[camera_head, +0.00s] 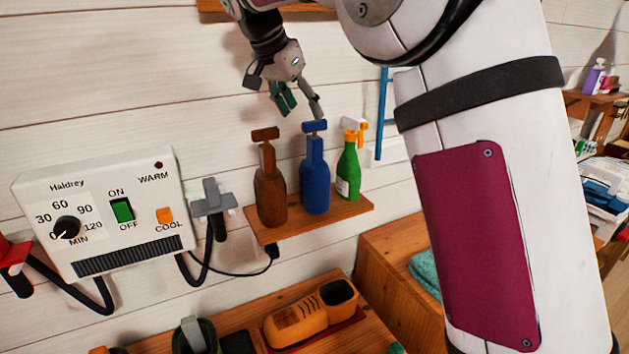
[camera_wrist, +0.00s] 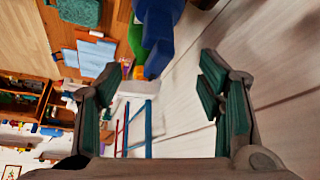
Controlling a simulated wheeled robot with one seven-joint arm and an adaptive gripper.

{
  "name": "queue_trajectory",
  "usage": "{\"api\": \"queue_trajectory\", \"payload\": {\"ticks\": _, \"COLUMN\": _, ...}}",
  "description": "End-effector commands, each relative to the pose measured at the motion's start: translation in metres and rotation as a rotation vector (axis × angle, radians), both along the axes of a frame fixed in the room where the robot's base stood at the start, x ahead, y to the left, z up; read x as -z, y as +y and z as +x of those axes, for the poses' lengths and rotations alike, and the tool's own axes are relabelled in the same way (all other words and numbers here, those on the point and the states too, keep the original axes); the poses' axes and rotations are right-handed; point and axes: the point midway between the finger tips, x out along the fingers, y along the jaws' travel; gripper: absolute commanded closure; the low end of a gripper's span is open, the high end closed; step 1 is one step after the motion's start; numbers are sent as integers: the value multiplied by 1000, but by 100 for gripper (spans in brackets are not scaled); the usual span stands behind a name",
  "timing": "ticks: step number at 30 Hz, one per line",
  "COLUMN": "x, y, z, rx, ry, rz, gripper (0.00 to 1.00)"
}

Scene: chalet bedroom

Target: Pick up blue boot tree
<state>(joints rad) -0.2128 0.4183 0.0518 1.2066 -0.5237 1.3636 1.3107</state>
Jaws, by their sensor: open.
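The blue boot tree (camera_head: 315,178) stands upright on a small wooden wall shelf (camera_head: 348,214), between a brown boot tree (camera_head: 270,190) and a green spray bottle (camera_head: 348,172). My gripper (camera_head: 298,112) is open and empty, just above and slightly left of the blue boot tree's top handle. In the wrist view the blue boot tree (camera_wrist: 160,35) shows at the top centre, between and beyond the open fingers of my gripper (camera_wrist: 160,75). No contact is visible. The green bottle (camera_wrist: 136,38) shows partly behind it.
A white dryer control box (camera_head: 105,210) with hoses is on the wall to the left. A blue ladder-like rack (camera_head: 382,115) is right of the shelf. The wall is close behind the shelf.

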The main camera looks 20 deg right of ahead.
Motion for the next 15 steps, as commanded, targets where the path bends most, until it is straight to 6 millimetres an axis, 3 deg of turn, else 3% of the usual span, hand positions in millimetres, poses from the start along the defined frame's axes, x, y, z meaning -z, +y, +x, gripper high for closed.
{"api": "queue_trajectory", "payload": {"ticks": 15, "x": 47, "y": -26, "z": 12, "rx": 1, "ry": 4, "rz": -1, "gripper": 38}}
